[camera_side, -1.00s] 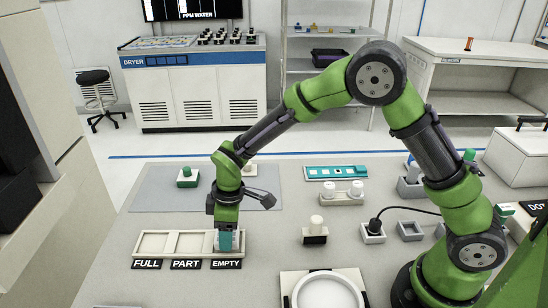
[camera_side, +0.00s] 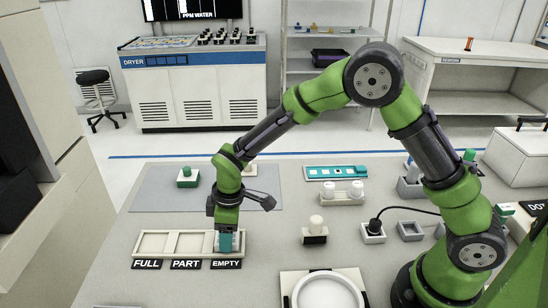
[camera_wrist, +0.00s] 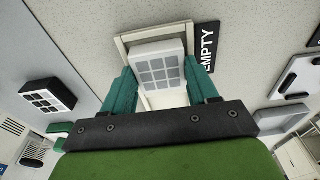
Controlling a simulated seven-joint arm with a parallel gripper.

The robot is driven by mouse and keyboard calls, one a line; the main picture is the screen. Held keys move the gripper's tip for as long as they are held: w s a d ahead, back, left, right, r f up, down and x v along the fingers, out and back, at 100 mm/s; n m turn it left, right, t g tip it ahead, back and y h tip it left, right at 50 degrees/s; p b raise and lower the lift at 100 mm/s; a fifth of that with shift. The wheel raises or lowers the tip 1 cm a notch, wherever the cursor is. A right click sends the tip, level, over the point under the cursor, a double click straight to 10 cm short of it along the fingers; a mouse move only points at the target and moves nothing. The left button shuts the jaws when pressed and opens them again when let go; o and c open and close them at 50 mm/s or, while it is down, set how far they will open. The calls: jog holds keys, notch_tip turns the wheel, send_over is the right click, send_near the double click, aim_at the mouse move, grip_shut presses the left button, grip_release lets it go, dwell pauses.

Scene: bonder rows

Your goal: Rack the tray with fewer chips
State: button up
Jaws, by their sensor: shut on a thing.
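My gripper (camera_side: 226,243) points down at the EMPTY compartment of the cream rack (camera_side: 160,244). Its teal fingers stand on both sides of a white block with a grid of grey squares, the tray (camera_wrist: 158,66). In the wrist view the gripper (camera_wrist: 161,85) is shut on this tray, which sits within the cream frame beside the EMPTY label (camera_wrist: 207,45). In the side view the fingers mostly hide it. The FULL and PART compartments hold nothing.
A dark-based holder with a white cylinder (camera_side: 315,231), a pair of white jars (camera_side: 343,192) and a teal strip (camera_side: 336,172) lie right of the gripper. A round white dish (camera_side: 327,291) is at the front.

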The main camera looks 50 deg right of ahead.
aim_at(236, 236)
jog(key=shift+f, duration=0.25)
jog(key=o, duration=1.1)
jog(key=shift+o, duration=0.2)
jog(key=shift+r, duration=0.15)
notch_tip(236, 236, up, 16)
jog(key=s+d, duration=0.1)
jog(key=shift+s+d+r, duration=0.25)
dwell(0.4)
